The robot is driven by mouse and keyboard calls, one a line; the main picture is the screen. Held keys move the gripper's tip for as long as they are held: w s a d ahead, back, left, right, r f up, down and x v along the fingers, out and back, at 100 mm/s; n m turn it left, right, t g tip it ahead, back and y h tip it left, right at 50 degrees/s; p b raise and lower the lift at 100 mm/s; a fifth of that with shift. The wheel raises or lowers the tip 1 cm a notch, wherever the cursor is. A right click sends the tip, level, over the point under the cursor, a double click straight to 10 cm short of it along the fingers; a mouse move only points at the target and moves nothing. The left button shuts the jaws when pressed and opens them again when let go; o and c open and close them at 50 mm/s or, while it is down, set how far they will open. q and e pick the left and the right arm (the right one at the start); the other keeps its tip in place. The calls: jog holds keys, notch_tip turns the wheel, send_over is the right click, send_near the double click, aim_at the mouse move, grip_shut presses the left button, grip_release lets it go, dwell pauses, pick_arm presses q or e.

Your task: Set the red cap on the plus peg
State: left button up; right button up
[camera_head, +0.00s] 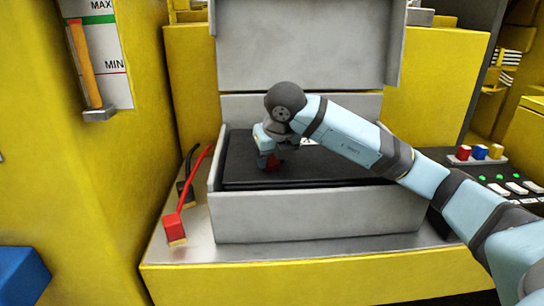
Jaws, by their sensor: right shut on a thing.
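My right gripper (269,153) reaches down into the open grey box, just over the left part of the black block inside. The plus peg cannot be made out; the gripper and cap cover that area. My left gripper is out of view.
The grey box (320,217) stands on a metal ledge, its lid (305,45) raised behind. Left of it lie a red cable with a red clamp (173,228) and a black cable (188,170). A button panel (510,185) is at right. A blue block (20,275) is lower left.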

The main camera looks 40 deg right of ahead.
jog(key=shift+s+a+f+b, duration=0.1)
jog(key=shift+f+b, duration=0.25)
jog(key=shift+f, duration=0.15)
jog(key=shift+s+a+f, duration=0.1)
jog(key=shift+f, duration=0.2)
jog(key=shift+r, duration=0.55)
dwell(0.4)
jog(key=shift+w+d+r, duration=0.2)
jog(key=shift+w, duration=0.05)
dwell(0.4)
jog(key=shift+f+b, duration=0.3)
jog(key=shift+b, duration=0.05)
